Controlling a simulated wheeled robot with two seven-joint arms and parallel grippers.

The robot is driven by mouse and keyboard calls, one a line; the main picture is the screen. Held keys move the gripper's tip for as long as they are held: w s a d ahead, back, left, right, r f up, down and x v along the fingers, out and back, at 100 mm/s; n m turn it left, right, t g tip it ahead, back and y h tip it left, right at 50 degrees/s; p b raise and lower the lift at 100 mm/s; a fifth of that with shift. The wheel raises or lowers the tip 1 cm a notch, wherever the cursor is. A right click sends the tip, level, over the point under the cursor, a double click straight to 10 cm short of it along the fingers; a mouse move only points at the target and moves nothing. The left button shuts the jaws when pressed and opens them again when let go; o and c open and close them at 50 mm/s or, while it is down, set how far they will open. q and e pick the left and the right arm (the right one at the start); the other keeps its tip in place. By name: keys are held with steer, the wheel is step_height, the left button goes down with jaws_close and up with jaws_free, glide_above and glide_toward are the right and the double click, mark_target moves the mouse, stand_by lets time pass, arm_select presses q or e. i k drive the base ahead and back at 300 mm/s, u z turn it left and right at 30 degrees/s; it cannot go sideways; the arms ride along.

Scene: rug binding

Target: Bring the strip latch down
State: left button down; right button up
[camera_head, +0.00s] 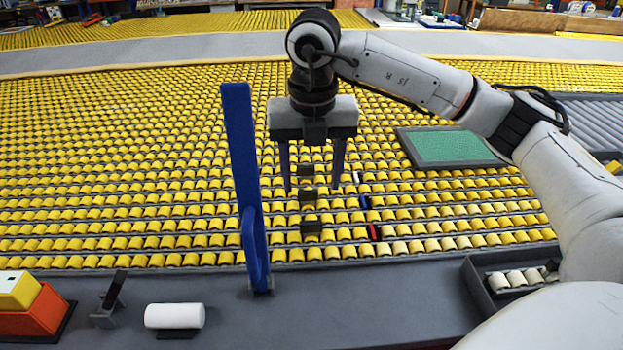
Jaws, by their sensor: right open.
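The strip latch appears to be the tall blue bar (240,140), which stands almost upright, leaning slightly left at its top. Small dark pieces (310,226) show among the rollers, between and below the fingertips. My left gripper is out of view.
Yellow rollers (120,140) fill the bed. The grey ledge (370,300) is clear in the middle. A white cylinder (174,316), a dark stand (108,300) and an orange block (38,310) are at left. A green panel (450,147) and a tray (478,290) are at right.

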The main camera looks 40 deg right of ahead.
mark_target(236, 97)
steer(key=k, duration=1)
